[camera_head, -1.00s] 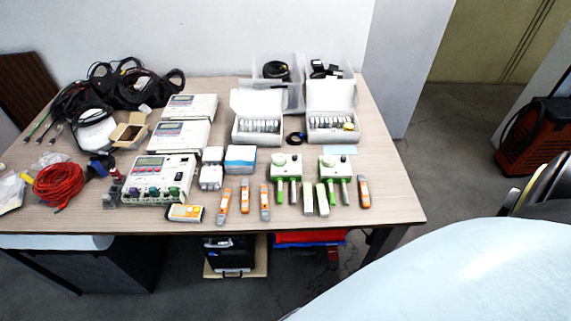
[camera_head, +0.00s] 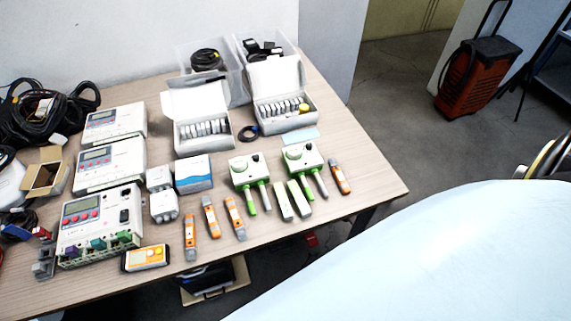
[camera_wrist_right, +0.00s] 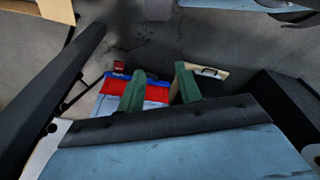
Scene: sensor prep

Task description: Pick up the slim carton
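I cannot tell for sure which thing is the slim carton. Two narrow pale boxes, a left one (camera_head: 283,201) and a right one (camera_head: 299,198), lie side by side near the table's front edge in the head view. A wider white-and-blue carton (camera_head: 194,174) lies behind and left of them. My right gripper (camera_wrist_right: 160,88) shows in the right wrist view with two green fingers apart and nothing between them. It is over the floor, clear of these boxes. My left gripper is in no view.
The wooden table (camera_head: 353,190) also holds orange-and-grey testers (camera_head: 210,217), green-and-white devices (camera_head: 245,173), meters (camera_head: 108,165) and open white boxes (camera_head: 198,118). Below it are a black case (camera_head: 208,280) and a red-and-blue bin (camera_wrist_right: 150,90). The table's right end is mostly clear.

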